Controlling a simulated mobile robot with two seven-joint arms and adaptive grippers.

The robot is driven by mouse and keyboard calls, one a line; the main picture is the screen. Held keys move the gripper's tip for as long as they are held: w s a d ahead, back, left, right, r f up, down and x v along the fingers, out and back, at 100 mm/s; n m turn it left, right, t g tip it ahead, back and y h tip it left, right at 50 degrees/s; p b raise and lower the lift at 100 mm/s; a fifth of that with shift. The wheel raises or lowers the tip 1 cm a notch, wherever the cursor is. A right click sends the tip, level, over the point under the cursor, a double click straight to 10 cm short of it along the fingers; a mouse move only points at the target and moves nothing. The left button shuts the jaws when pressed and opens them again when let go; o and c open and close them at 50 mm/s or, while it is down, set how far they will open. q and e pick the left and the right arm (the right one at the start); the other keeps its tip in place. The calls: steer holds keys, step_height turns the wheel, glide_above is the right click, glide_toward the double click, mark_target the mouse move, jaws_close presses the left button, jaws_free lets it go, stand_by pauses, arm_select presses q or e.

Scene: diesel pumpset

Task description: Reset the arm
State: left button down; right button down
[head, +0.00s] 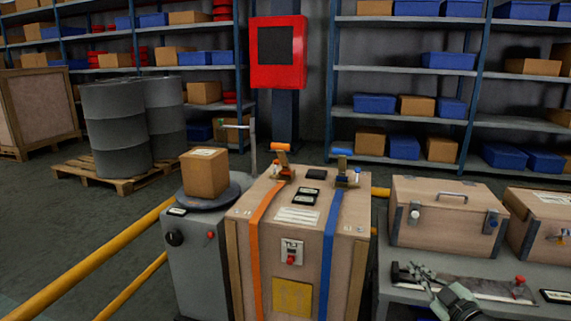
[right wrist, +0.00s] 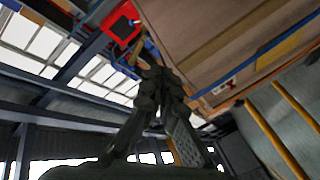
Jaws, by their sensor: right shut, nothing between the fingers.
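My right gripper (head: 422,274) shows at the lower right of the head view, above the grey bench. In the right wrist view its fingers (right wrist: 160,82) meet at the tips, shut and empty. My left gripper is outside both views. The task names no object. A large wooden crate (head: 304,248) with an orange strap (head: 256,235) and a blue strap (head: 329,250) stands to the left of my right gripper, apart from it. A crate surface (right wrist: 220,45) fills the upper right of the right wrist view.
A wooden case (head: 445,220) stands on the grey bench (head: 400,310) behind my right gripper. A tool with a red knob (head: 519,281) lies on the bench close by. A small box (head: 204,174) sits on a round plate left of the crate. Yellow rails (head: 115,256) cross the left floor.

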steer(key=s+f+m+g+h, duration=0.35)
steer(key=s+f, duration=0.45)
steer(key=f, duration=0.3)
steer(key=s+f+m+g+h, duration=0.3)
steer(key=s+f+m, duration=0.1)
steer(key=s+f, duration=0.6)
steer(key=s+a+f+g, duration=0.2)
steer(key=s+f, duration=0.1)
steer(key=s, duration=0.3)
steer(key=s+a+f+m+g+y, duration=0.1)
steer(key=s+a+f+g, duration=0.1)
steer(key=s, duration=0.5)
steer(key=s+a+f+g, duration=0.2)
steer(key=s+f+g, duration=0.1)
steer(key=s+f, duration=0.2)
steer(key=shift+s+a+f, duration=0.15)
steer(key=shift+s+f, duration=0.15)
steer(key=shift+s, duration=0.65)
steer(key=shift+m+g, duration=0.25)
